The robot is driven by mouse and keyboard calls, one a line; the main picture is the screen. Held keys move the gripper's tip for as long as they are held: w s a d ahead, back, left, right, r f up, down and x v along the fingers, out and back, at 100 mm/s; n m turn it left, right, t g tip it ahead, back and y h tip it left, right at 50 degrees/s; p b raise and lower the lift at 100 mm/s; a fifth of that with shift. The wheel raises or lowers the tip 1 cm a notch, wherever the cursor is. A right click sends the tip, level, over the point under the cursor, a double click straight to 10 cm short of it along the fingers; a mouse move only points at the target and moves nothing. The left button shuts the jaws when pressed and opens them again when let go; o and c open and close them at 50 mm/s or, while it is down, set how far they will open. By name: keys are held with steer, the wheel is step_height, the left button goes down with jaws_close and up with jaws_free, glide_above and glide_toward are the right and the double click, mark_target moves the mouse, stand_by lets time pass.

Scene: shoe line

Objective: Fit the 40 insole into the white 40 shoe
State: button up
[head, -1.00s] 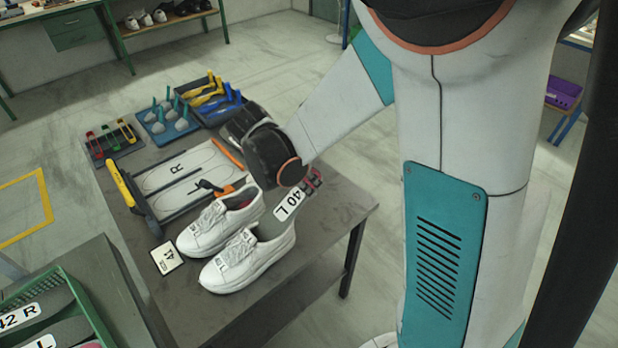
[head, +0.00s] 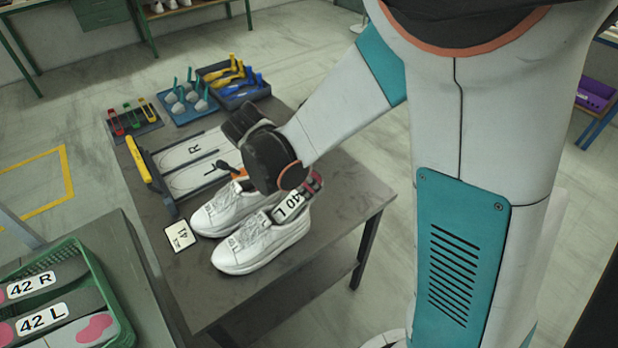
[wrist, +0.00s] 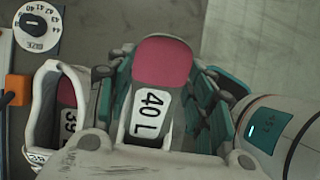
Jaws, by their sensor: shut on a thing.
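My gripper (wrist: 155,95) is shut on the 40 L insole (wrist: 152,62), which has a dark pink heel patch and a white label. In the head view the insole (head: 312,184) slants into the opening of the nearer white shoe (head: 262,243). Its front part is hidden inside the shoe and its heel end stands above the collar. The other white shoe (head: 220,210) stands beside it, farther back. In the wrist view that shoe (wrist: 42,112) holds an insole with a partly hidden label that seems to read 39.
A size 41 card (head: 180,237) lies left of the shoes. Behind them are an outline board (head: 190,150) with a yellow handle and several tool trays (head: 185,100). A green crate (head: 95,275) holds 42 insoles. The table (head: 345,210) is clear at right.

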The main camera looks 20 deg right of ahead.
mark_target(286, 209)
steer(key=shift+y, duration=0.4)
steer(key=shift+s+a+f+b, duration=0.3)
steer(key=shift+a+f, duration=0.1)
steer(key=shift+a, duration=0.65)
steer(key=shift+s+a+f+b, duration=0.2)
steer(key=shift+s+a+f, duration=0.2)
steer(key=shift+a, duration=0.6)
steer(key=shift+s+a+f+b, duration=0.25)
steer(key=shift+a+f, duration=0.2)
steer(key=shift+a, duration=0.6)
steer(key=shift+f+g+y+b, duration=0.3)
steer(key=shift+f, duration=0.3)
steer(key=shift+s+f, duration=0.15)
steer(key=shift+f, duration=0.1)
steer(key=shift+c, duration=0.3)
steer(key=shift+f, duration=0.1)
steer(key=shift+c, duration=0.8)
steer(key=o, duration=1.1)
steer(key=shift+o, duration=1.1)
steer(key=shift+r, duration=0.25)
